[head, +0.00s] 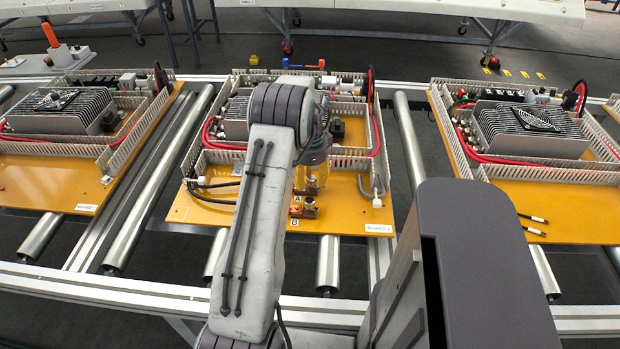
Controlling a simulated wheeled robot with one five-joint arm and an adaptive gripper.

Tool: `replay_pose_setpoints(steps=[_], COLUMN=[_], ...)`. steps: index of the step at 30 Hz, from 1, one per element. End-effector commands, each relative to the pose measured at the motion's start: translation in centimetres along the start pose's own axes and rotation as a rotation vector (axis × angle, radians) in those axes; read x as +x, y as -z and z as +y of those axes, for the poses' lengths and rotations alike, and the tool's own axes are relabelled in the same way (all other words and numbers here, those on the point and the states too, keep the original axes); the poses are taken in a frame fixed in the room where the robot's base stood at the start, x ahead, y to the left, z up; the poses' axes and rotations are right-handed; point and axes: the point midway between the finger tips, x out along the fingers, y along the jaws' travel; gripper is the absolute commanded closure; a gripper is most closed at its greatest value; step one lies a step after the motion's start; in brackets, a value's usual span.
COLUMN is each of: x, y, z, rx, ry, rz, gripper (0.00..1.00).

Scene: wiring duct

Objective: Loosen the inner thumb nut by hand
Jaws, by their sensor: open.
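Two small copper-coloured terminals stand near the front of the middle yellow board (345,218). The terminal by the letter A (312,186) is the inner one, and the terminal by the letter B (308,207) is closer to the board's front edge. The thumb nuts on them are too small to make out clearly. My gripper (313,180) points down over the inner terminal, close to it. It is open, and nothing shows held in it. My arm hides part of the board to the left. Whether the fingers touch the nut I cannot tell.
Slotted duct walls (350,163) and red cables (377,125) stand behind the terminals. Black cables (212,190) lie at the left and a grey cable (366,188) at the right. Similar boards sit on the roller conveyor (412,140) on both sides.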

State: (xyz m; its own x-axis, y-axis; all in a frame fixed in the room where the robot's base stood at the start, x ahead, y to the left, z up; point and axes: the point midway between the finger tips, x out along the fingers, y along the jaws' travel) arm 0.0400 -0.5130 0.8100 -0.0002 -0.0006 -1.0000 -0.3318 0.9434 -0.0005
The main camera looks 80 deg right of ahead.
Motion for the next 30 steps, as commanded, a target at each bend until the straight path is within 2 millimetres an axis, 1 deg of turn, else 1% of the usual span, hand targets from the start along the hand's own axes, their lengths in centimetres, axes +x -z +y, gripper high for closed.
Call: replay_pose_setpoints(steps=[4, 9, 15, 19, 26, 27, 30], x=[-0.02, -0.03, -0.03, -0.03, -0.03, -0.02, -0.02], y=[0.09, 0.17, 0.24, 0.26, 0.26, 0.26, 0.26], z=[0.00, -0.05, -0.09, -0.09, -0.09, -0.09, -0.09], rx=[0.121, 0.320, 0.486, 0.529, 0.536, 0.536, 0.535], ry=[0.000, -0.001, -0.001, -0.001, -0.001, -0.001, -0.001], rz=[0.000, 0.000, 0.000, 0.000, 0.000, 0.000, 0.000], gripper=[0.57, 0.57, 0.57, 0.57, 0.57, 0.51, 0.43])
